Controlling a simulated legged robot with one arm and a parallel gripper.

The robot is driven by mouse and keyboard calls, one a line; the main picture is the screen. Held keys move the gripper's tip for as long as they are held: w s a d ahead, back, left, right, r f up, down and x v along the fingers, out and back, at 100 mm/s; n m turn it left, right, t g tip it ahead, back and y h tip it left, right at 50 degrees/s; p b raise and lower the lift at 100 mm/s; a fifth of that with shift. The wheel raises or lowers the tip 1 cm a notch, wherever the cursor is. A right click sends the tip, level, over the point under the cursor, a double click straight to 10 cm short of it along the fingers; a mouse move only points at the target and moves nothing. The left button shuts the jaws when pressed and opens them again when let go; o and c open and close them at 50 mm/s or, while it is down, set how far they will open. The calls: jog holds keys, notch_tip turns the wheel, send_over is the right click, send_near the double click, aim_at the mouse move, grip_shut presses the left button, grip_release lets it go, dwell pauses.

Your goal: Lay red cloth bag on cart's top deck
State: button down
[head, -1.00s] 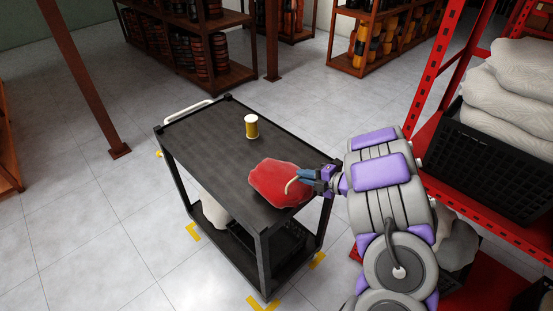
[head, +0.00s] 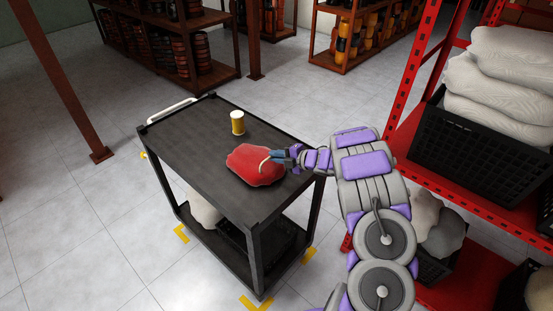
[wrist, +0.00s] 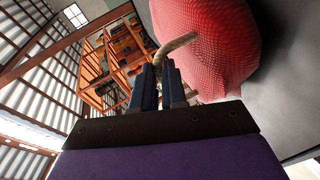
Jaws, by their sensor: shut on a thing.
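The red cloth bag (head: 256,166) is at the right part of the cart's dark top deck (head: 190,150). It looks to be on or just over the deck; the head view does not settle contact. My gripper (head: 272,157) comes in from the right and is shut on the bag's tan cord handle. In the wrist view the bag (wrist: 215,45) fills the upper right, and the cord (wrist: 174,48) runs down between the gripper's two blue fingers (wrist: 160,85). The bag's underside is hidden in the head view.
The cart's lower shelf holds a pale sack (head: 203,208) and a dark crate. A red rack (head: 420,90) with sacks and black crates (head: 480,150) stands right. The deck's left part is clear.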

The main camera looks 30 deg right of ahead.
jog(key=shift+d+f, duration=0.25)
jog(key=shift+d, duration=0.35)
jog(key=c, duration=1.4)
grip_release()
jog(key=shift+d+f, duration=0.1)
jog(key=shift+d, duration=0.2)
jog(key=shift+c, duration=0.2)
jog(key=shift+o, duration=1.4)
jog(key=shift+a, duration=0.65)
jog(key=p+v, duration=0.2)
jog(key=v, duration=1)
jog(key=w+d+r+m+h, duration=0.5)
jog(key=d+r+h, duration=0.2)
jog(key=r+h, duration=0.15)
jog(key=s+a+r+m+g+h, duration=0.25)
jog(key=s+r+m+h, duration=0.35)
jog(key=r+m, duration=0.3)
jog(key=s+a+m+g+y, duration=0.3)
jog(key=s+a+m+g, duration=0.1)
jog(key=s+a, duration=1.2)
jog(key=s+a+f+m+g+y, duration=0.1)
jog(key=s+a+m+g+y, duration=0.2)
jog(key=s+a, duration=1.4)
jog(key=s+g+y, duration=0.1)
jog(key=s+g, duration=0.3)
jog(key=s, duration=0.1)
jog(key=shift+m, duration=0.4)
